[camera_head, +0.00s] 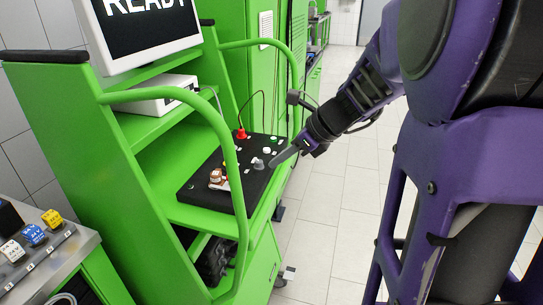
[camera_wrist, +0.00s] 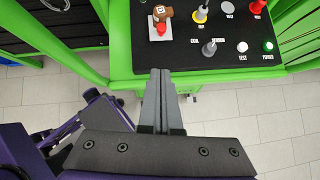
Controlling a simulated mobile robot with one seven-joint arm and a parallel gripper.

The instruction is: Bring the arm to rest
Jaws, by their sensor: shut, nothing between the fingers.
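My gripper (camera_head: 285,157) is at the end of my purple arm, in front of the right part of the black control panel (camera_head: 208,186) in the head view. In the wrist view my gripper (camera_wrist: 160,75) has its two grey fingers together, with nothing between them. The fingertips appear just short of the front edge of the panel (camera_wrist: 185,58). In the head view they overlap the panel's edge near a grey knob (camera_head: 258,164); I cannot tell the exact gap.
The green testbench (camera_head: 75,130) with curved rails carries a screen (camera_head: 145,22) reading READY. A red plug (camera_head: 241,134) and a brown-and-white part (camera_head: 217,177) are on the panel. Tiled floor (camera_head: 335,215) is clear right of the bench.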

